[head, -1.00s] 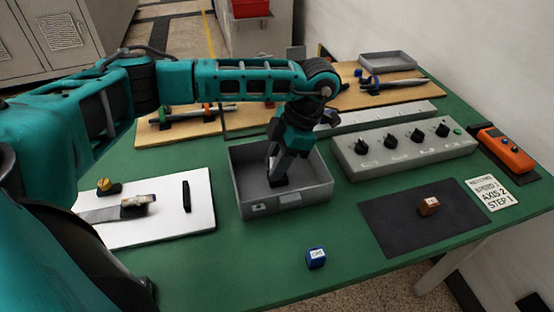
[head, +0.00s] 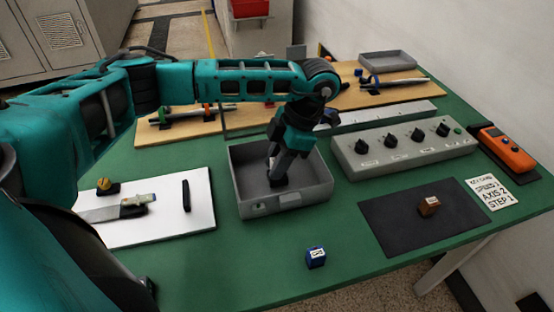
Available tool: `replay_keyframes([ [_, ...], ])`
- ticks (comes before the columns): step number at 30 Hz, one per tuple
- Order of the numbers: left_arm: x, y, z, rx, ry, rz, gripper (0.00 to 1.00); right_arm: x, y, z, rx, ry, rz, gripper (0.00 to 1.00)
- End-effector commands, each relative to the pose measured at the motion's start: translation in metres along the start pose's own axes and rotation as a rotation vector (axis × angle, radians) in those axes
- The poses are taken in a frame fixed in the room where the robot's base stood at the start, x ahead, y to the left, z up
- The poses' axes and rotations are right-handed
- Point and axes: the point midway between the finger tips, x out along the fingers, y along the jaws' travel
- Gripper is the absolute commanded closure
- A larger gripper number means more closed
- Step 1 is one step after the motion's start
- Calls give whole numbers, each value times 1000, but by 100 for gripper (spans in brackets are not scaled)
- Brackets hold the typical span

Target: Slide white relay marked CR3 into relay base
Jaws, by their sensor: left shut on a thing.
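My left gripper (head: 278,178) points down inside a grey open tray (head: 300,198) at the middle of the table. It is shut on a small dark thing low in the tray, mostly hidden by the fingers; I cannot read any mark on it. I cannot make out a white relay marked CR3. A blue block with a white label (head: 316,257) stands on the green table in front of the tray; its marking is too small to read surely. I cannot pick out a relay base with certainty. My right gripper is not in view.
A black mat (head: 390,222) with a brown labelled block (head: 429,206) lies at right. Behind it is a grey box with knobs (head: 405,150). A white board (head: 170,222) with tools lies left. An orange meter (head: 508,150) is far right. The front table strip is mostly clear.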

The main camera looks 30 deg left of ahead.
Motion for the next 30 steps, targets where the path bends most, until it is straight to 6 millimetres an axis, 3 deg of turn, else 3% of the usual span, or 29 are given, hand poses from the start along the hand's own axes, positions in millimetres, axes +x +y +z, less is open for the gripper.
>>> replay_keyframes([
  [8,8,0,3,0,0,0,100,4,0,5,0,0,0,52],
  [30,-2,0,-1,0,0,0,100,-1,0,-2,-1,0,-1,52],
])
